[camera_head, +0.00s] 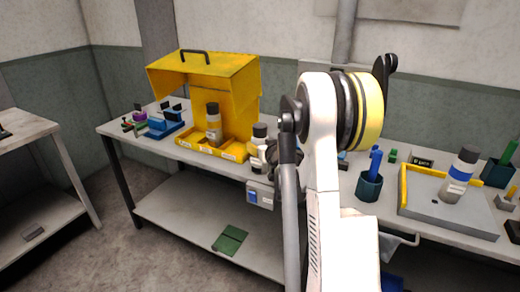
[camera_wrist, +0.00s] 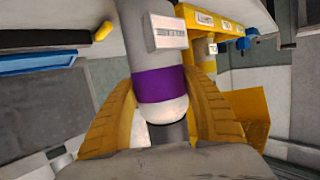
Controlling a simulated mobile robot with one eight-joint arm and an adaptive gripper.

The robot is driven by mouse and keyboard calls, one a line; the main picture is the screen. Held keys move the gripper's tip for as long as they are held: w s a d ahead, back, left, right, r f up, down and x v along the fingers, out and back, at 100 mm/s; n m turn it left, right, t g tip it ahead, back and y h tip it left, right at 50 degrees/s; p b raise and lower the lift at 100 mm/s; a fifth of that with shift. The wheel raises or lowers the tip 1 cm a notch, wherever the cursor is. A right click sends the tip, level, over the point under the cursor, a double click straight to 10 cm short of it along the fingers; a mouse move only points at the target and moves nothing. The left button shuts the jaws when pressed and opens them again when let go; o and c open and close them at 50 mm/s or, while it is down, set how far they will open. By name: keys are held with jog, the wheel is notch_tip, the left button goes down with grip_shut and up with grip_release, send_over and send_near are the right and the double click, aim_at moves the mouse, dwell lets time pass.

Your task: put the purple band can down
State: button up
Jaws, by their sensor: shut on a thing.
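The purple band can (camera_wrist: 160,85) stands between the two yellow fingers of my gripper (camera_wrist: 158,95) in the wrist view. It has a white body, a purple band, a white label and a dark end toward my palm. My gripper is shut on it. In the head view my gripper (camera_head: 277,157) is mostly hidden behind my arm, over the front part of the bench. A white can with a grey top (camera_head: 259,139) shows at its left; its band is not visible there. I cannot tell whether the held can touches the bench.
Left of my gripper is a yellow hooded box (camera_head: 207,82) with another can (camera_head: 214,124) inside. A blue clamp-like item (camera_head: 165,125) lies farther left. At right are a teal cup (camera_head: 369,187) and a blue-banded can (camera_head: 461,172) on a grey tray (camera_head: 425,205).

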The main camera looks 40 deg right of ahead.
jog(key=shift+r, duration=0.15)
jog(key=o, duration=1)
jog(key=shift+f, duration=0.25)
jog(key=o, duration=0.4)
